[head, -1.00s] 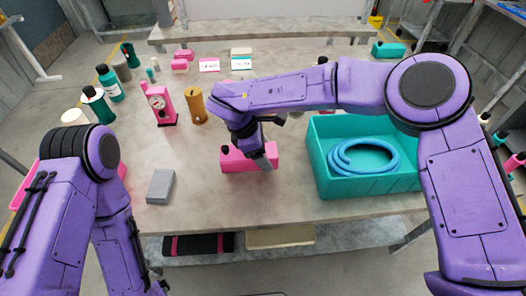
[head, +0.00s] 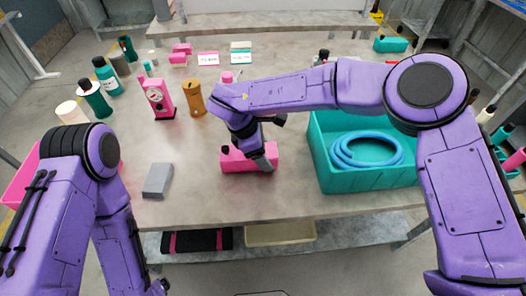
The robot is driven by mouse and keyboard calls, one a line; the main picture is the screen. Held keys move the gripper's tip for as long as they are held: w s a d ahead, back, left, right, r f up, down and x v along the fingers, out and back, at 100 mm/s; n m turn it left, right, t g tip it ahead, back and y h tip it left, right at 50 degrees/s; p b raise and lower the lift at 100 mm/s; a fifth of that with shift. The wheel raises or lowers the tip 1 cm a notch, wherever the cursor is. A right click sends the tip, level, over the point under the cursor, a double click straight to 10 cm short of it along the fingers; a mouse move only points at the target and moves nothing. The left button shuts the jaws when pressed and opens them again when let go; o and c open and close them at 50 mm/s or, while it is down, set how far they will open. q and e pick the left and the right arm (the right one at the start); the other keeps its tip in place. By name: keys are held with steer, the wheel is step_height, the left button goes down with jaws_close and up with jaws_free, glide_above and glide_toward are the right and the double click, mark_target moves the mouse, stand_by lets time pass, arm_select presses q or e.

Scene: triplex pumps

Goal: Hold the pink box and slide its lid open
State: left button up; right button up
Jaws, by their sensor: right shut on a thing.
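The pink box (head: 236,161) lies on the table near the middle front, left of the teal crate. A small dark knob-like part (head: 225,149) shows at its left end. My right gripper (head: 262,161) reaches down from above and is shut on the pink box near its right side. My right wrist and forearm hide part of the box's top, so I cannot tell how its lid sits. My left arm hangs at the left, in front of the table; its gripper is not in the picture.
The teal crate (head: 370,181) holds a coiled blue hose (head: 366,151). A grey block (head: 157,180) lies left of the box. A pink gauge device (head: 158,98), an orange cylinder (head: 193,99) and several bottles stand behind. The table front between block and box is clear.

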steer(key=shift+f+b, duration=0.7)
steer(key=shift+f, duration=0.25)
steer(key=shift+r, duration=0.1)
stand_by(0.7)
